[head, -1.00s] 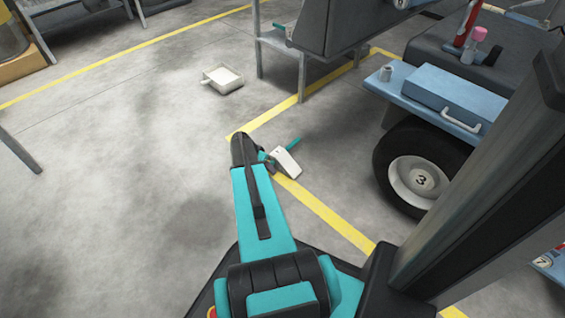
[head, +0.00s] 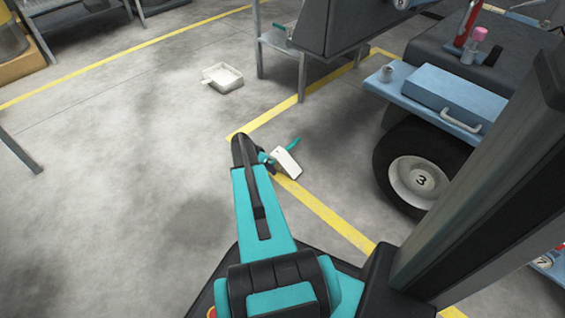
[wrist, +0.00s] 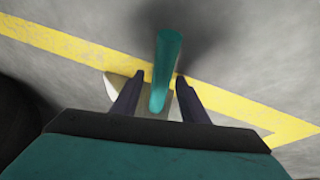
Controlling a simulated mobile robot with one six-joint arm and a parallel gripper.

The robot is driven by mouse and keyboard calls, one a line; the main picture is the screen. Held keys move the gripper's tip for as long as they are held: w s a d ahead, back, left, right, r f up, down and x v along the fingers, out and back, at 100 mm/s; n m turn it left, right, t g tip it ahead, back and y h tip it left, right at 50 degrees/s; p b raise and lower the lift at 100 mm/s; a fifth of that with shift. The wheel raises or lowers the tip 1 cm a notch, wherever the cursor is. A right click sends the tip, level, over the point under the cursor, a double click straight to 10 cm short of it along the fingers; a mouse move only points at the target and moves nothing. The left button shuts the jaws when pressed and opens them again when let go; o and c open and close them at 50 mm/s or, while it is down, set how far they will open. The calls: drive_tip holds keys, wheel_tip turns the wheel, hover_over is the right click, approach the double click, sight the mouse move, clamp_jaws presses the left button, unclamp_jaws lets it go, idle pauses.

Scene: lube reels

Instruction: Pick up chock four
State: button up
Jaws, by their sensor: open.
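A pale wedge-shaped chock (head: 287,160) with a teal handle (head: 293,144) is at the yellow floor line, just right of my arm's end in the head view. No number on it can be read. In the wrist view the teal handle (wrist: 166,62) stands up between the two dark fingers of my gripper (wrist: 160,77). The fingers are apart, one on each side of the handle, with gaps showing. Part of the pale chock body (wrist: 122,92) shows below, behind the left finger; the rest is hidden by my gripper.
A vehicle wheel marked 3 (head: 420,181) is to the right, under a blue ledge (head: 440,108). A pale pan (head: 224,78) lies on the floor further back. A metal stand (head: 301,76) is behind the line.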

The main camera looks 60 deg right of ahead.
clamp_jaws()
drive_tip(key=shift+r, duration=0.25)
drive_tip(key=shift+r+p, duration=0.55)
drive_tip(key=shift+r, duration=0.3)
drive_tip(key=shift+s+a+r+p, duration=0.1)
drive_tip(key=shift+s+r+p, duration=0.1)
drive_tip(key=shift+r+p, duration=0.35)
drive_tip(key=shift+s+a+r+p, duration=0.1)
drive_tip(key=shift+s+r+p, duration=0.2)
drive_tip(key=shift+r, duration=0.35)
drive_tip(key=s+a+p, duration=0.1)
drive_tip(key=s+a, duration=0.1)
drive_tip(key=s, duration=0.2)
drive_tip(key=s+a+p, duration=0.2)
drive_tip(key=s, duration=0.3)
drive_tip(key=s+a+r+p, duration=0.1)
drive_tip(key=s+a, duration=0.1)
drive_tip(key=s, duration=0.2)
drive_tip(key=shift+s+a, duration=0.2)
drive_tip(key=shift+a, duration=0.1)
drive_tip(key=shift+w, duration=0.1)
